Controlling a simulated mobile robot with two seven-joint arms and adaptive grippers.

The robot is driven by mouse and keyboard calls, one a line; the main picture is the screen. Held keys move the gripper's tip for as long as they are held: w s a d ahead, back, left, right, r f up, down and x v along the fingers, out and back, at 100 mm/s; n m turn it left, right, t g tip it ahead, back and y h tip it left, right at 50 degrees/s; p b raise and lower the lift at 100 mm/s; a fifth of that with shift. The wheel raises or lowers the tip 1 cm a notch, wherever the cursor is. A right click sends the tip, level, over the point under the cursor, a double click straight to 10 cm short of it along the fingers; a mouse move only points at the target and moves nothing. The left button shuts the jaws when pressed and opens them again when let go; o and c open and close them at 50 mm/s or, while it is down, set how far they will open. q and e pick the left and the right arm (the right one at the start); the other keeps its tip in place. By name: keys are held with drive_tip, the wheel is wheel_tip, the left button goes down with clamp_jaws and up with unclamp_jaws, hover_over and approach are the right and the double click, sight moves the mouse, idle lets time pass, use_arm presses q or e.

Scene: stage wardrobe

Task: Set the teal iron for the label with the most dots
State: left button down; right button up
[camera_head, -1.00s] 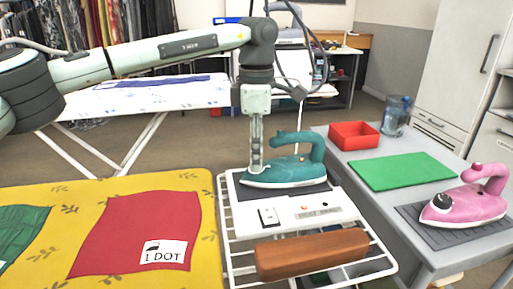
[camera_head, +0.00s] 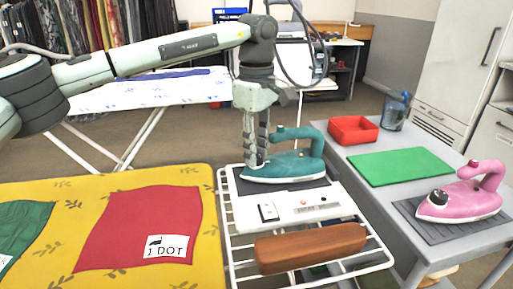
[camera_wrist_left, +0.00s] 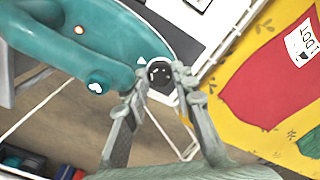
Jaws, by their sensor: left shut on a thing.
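The teal iron (camera_head: 290,166) rests flat on a dark pad at the back of the white wire-framed stand. My left gripper (camera_head: 254,163) points down at the iron's left end. The left wrist view shows its fingertips (camera_wrist_left: 161,80) shut on a dark round dial (camera_wrist_left: 159,71) on the teal iron (camera_wrist_left: 95,40). A small white triangle sits beside the dial; its setting cannot be read. The red cloth (camera_head: 138,222) carries a white label (camera_head: 168,246) reading "1 DOT" with a small iron picture. A green cloth (camera_head: 20,228) is cut off at the left. My right gripper is out of view.
The stand (camera_head: 228,231) has a switch panel and a brown wooden block (camera_head: 311,246) in front. A grey table (camera_head: 365,187) at right holds a pink iron (camera_head: 465,197), green mat (camera_head: 401,166), red tray (camera_head: 353,131) and blue jug (camera_head: 396,112). The yellow cover (camera_head: 62,193) lies left.

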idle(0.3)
use_arm(q)
drive_tip(key=c, duration=1.2)
unclamp_jaws()
wheel_tip(320, 180, up, 12)
